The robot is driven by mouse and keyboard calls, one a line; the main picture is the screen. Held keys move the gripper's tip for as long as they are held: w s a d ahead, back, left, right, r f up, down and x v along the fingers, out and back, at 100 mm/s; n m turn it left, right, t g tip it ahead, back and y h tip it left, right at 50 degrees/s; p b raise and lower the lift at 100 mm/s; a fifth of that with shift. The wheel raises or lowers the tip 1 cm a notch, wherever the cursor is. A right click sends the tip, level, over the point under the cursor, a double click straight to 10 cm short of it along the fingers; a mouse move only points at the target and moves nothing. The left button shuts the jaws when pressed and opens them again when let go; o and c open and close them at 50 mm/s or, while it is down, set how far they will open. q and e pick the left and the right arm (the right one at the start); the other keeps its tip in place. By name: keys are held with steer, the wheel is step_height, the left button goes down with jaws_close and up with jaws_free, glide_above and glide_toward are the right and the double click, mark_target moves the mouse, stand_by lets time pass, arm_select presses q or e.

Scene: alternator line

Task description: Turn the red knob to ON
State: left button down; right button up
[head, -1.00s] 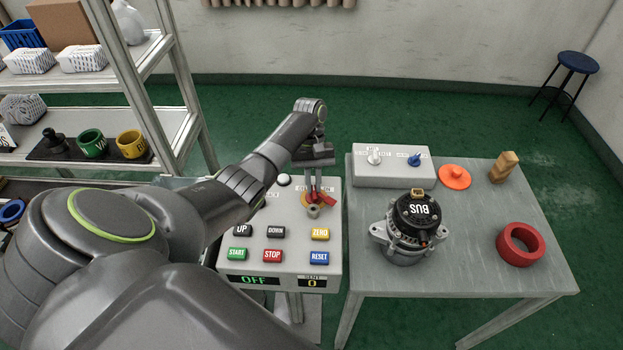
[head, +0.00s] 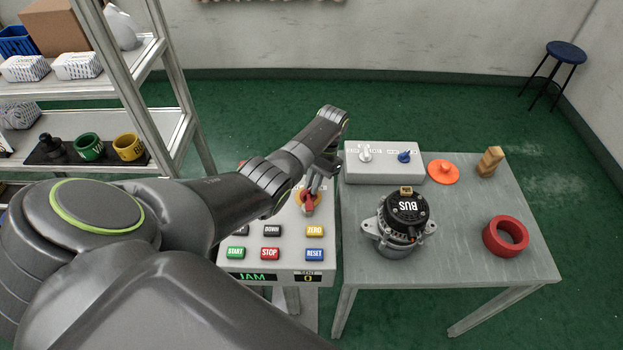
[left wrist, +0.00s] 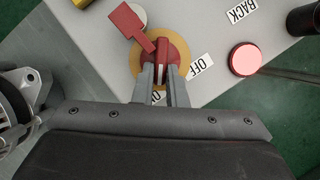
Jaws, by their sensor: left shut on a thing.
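The red knob (left wrist: 161,50) sits on a yellow disc (left wrist: 139,65) on the grey control box (head: 283,215). In the left wrist view my left gripper (left wrist: 160,75) has a finger on each side of the knob and is shut on it. The knob's pale mark points toward the label between the fingers, which is partly hidden; the OFF label (left wrist: 200,67) is to the right. A red paddle-shaped piece (left wrist: 127,20) sticks out beside the knob. In the head view the left gripper (head: 311,188) partly covers the knob. The box display (head: 252,278) reads JAM. My right gripper is not in view.
START (head: 236,253), STOP (head: 270,253) and RESET (head: 314,254) buttons lie in front of the knob. A red lamp (left wrist: 245,59) glows near the BACK label. The table (head: 465,270) at right holds an alternator (head: 403,222), a switch box (head: 384,172) and a red ring (head: 492,238).

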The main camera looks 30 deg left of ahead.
arm_select(q)
steer(key=shift+d+r+m, duration=0.1)
steer(key=shift+m, duration=0.4)
steer(key=shift+y, duration=0.3)
steer(key=c, duration=1.5)
jaws_free()
steer(key=shift+o, duration=0.2)
steer(key=p+v, duration=0.2)
steer(key=v, duration=1.5)
steer(key=shift+r+p, duration=0.2)
steer(key=shift+p, duration=0.2)
steer(key=shift+s+f, duration=0.1)
steer(key=shift+s, duration=0.05)
